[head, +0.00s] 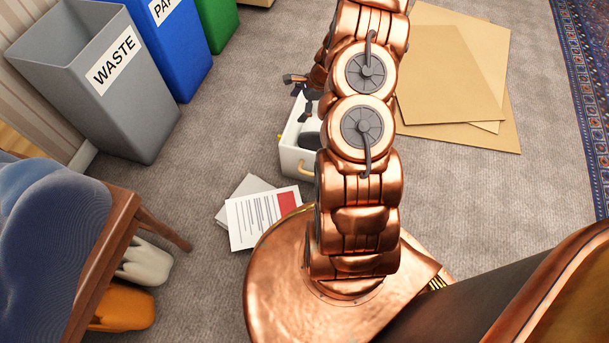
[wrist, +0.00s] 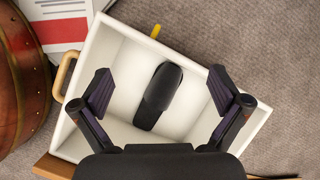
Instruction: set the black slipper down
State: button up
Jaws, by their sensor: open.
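The black slipper (wrist: 158,95) lies on the floor of a white open box (wrist: 111,48) with wooden handles, seen in the wrist view. In the head view the slipper (head: 309,139) shows only in part, because my arm hides much of the box (head: 297,160). My gripper (wrist: 163,97) is open above the box, with one finger on either side of the slipper and clear space between each finger and it. In the head view my gripper (head: 303,84) is partly hidden behind my arm.
Papers (head: 262,217) lie on the carpet near the box. Grey WASTE (head: 98,85), blue (head: 180,50) and green (head: 217,22) bins stand at the upper left. Flat cardboard (head: 450,80) lies at the right. A wooden bench (head: 108,250) stands at the left with shoes under it.

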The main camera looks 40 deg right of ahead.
jog(key=s+a+r+n+g, duration=0.1)
jog(key=s+a+r+n, duration=0.25)
jog(key=a+r, duration=0.35)
jog(key=s+a+r+n+g, duration=0.25)
jog(key=a+r+n, duration=0.25)
jog(key=a+r, duration=0.25)
jog(key=s+a+r+n+g, duration=0.1)
jog(key=s+a+r+n, duration=0.25)
jog(key=a+r, duration=0.4)
jog(key=s+a+r+n+h, duration=0.1)
jog(key=s+r+n, duration=0.2)
jog(key=s, duration=0.5)
jog(key=s+a+r+n+g+h, duration=0.1)
jog(key=s+r+n, duration=0.2)
jog(key=s, duration=0.6)
jog(key=s+a+r+n+g+h, duration=0.1)
jog(key=s+a+r+n+h, duration=0.1)
jog(key=s+n, duration=0.3)
jog(key=s+r, duration=0.1)
jog(key=s, duration=0.2)
jog(key=shift+s+r, duration=0.15)
jog(key=shift+s, duration=0.2)
jog(key=shift+g, duration=0.25)
